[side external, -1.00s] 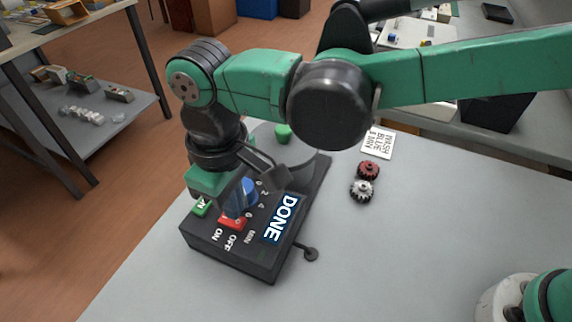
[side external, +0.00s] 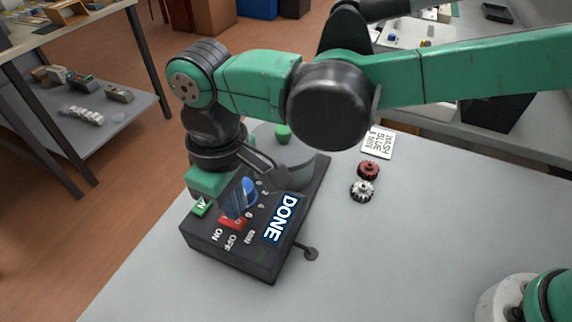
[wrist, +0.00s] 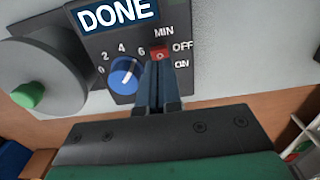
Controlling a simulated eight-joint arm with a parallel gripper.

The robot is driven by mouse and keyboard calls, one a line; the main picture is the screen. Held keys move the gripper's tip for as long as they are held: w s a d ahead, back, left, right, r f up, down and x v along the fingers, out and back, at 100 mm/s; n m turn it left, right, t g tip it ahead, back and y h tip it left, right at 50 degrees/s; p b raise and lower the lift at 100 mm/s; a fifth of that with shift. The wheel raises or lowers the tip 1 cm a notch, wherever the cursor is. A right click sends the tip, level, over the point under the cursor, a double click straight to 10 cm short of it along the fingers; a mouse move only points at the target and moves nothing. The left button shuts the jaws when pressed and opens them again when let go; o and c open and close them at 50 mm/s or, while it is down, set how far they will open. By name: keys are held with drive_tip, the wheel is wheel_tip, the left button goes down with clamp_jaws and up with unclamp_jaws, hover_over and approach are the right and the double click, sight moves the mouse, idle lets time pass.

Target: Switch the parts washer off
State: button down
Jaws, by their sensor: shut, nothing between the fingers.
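The parts washer (side external: 256,262) is a dark box on the grey table, with a blue dial, a red OFF button, a green ON button and a sign reading DONE (side external: 281,220). The red OFF button (wrist: 159,53) shows at the fingertips in the wrist view, and also in the side view (side external: 232,221). My gripper (wrist: 160,64) is shut and empty, its tips at or just over the red button; I cannot tell whether they touch it. The blue dial (wrist: 125,75) is just left of the fingers in the wrist view. The green ON button (side external: 201,208) is partly covered.
A grey drum with a green knob (side external: 283,132) stands on the washer's back part. A red gear (side external: 368,170), a pale gear (side external: 362,190) and a note card (side external: 377,142) lie to its right. A small lever (side external: 310,254) sticks out beside the box. The front table is clear.

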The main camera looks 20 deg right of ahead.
sight(240, 219)
drive_tip(key=shift+f, duration=1.15)
idle(0.4)
drive_tip(key=shift+r, duration=3.55)
drive_tip(key=shift+w+d, duration=0.1)
drive_tip(key=shift+d, duration=0.05)
drive_tip(key=s+d+m+t, duration=0.1)
drive_tip(key=d+m+t, duration=0.6)
drive_tip(key=d, duration=2.3)
drive_tip(key=shift+s+f+m, duration=0.15)
drive_tip(key=shift+f+m, duration=0.05)
drive_tip(key=shift+m, duration=0.8)
